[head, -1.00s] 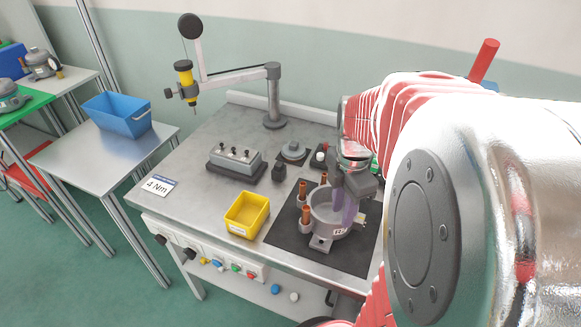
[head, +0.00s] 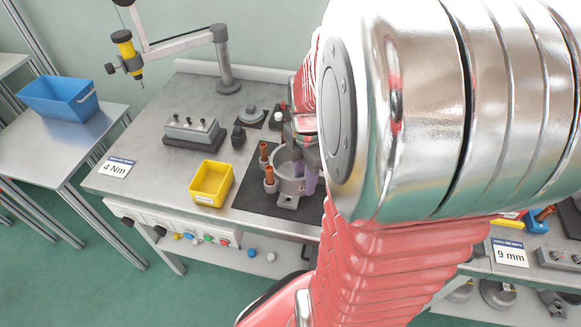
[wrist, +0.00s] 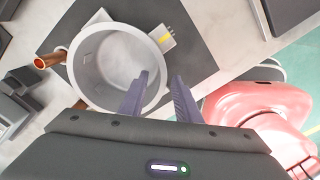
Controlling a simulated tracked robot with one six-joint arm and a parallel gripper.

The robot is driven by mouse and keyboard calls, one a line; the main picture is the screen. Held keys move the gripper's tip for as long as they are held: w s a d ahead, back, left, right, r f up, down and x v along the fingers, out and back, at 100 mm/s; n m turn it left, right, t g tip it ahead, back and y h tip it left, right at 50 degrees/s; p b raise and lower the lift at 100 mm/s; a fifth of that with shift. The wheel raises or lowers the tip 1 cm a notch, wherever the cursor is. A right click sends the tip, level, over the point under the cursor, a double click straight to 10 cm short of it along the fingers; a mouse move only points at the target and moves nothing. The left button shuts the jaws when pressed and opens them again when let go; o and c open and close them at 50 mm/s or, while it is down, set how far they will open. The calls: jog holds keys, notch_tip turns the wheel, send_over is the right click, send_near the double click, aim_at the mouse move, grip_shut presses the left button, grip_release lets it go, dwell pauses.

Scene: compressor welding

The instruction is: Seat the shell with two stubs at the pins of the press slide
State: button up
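The shell (head: 290,180) is a grey open-topped cylinder with a foot bracket, standing on the dark mat (head: 245,195). Copper stubs (head: 269,176) rise at its left side; one copper tube also shows in the wrist view (wrist: 47,61). In the wrist view my gripper (wrist: 163,76) straddles the rim of the shell (wrist: 112,62): one finger is inside, the other outside. A gap shows between the fingers and the wall, so it looks open. In the head view my arm covers most of the gripper and the shell's right side. I cannot make out the press slide's pins.
A yellow bin (head: 211,184) sits left of the mat. Behind are a grey block with black knobs (head: 194,133) and a post with a swing-arm screwdriver (head: 126,52). A blue bin (head: 58,98) stands on the left table. A bench with a "9 mm" sign (head: 510,253) is at right.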

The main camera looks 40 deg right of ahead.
jog(key=shift+c, duration=0.2)
grip_shut()
dwell(0.5)
